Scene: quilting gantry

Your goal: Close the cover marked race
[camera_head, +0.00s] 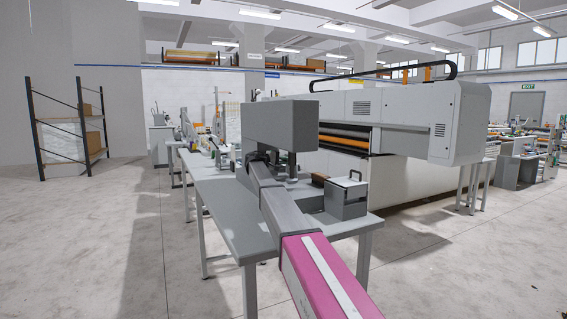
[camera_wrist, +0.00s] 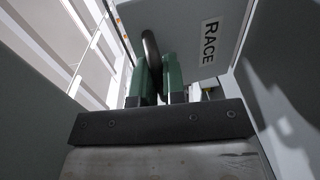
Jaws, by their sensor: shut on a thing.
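The cover marked RACE (camera_wrist: 185,22) is a grey panel at the top of the wrist view, with black letters on a white label. It appears tilted, seen from below. A dark curved handle (camera_wrist: 151,45) stands at the panel's left side. My gripper (camera_wrist: 158,68) has green fingers, and they are shut on this handle, one on each side. In the head view my arm reaches to the grey machine head (camera_head: 283,125) on the table; the cover and the fingertips are hidden there. How far the cover stands open cannot be told.
The grey table (camera_head: 225,210) carries a small grey box with a black handle (camera_head: 346,196) right of my arm. A large quilting gantry (camera_head: 430,115) stands behind on the right. In the wrist view, grey surfaces rise close on both sides. The floor at the left is clear.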

